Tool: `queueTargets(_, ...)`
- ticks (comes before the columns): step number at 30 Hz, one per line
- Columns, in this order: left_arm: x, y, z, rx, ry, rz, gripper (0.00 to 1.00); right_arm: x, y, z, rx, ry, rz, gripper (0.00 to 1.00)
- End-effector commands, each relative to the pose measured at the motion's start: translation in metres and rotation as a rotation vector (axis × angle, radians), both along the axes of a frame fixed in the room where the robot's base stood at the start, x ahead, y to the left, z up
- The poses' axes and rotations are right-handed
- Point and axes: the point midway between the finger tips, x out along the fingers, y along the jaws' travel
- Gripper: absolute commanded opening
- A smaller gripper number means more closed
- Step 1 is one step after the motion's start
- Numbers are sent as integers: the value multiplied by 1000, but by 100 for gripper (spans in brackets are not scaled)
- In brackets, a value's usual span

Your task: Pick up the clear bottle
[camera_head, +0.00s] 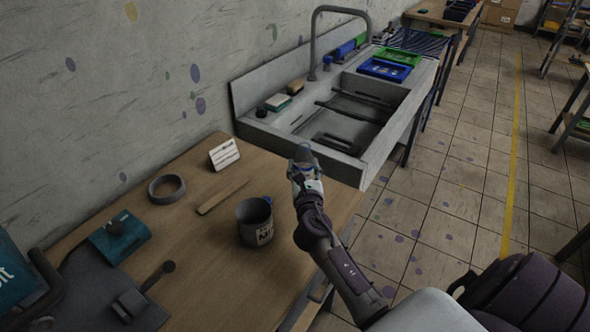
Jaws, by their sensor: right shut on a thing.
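My right gripper (302,160) is above the far right part of the wooden table, near the sink's front corner. It is shut on a small pale, bluish thing (313,184) that looks like the clear bottle. The fingers and wrist hide most of it, so its shape and tilt cannot be told. No other clear bottle shows plainly on the table. My left gripper is not in view.
A dark mug (254,222) stands just left of my right arm. A sink (345,128) adjoins the table. Dark equipment (100,290) fills the table's near left.

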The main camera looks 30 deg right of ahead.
Motion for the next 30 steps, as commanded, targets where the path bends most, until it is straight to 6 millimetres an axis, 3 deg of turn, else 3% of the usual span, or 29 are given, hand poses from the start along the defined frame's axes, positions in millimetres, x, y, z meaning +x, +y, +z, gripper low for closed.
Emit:
queueTargets(15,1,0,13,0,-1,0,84,-40,-42,35,-4,0,0,15)
queueTargets(30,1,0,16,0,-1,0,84,-60,-62,52,-2,-1,0,15)
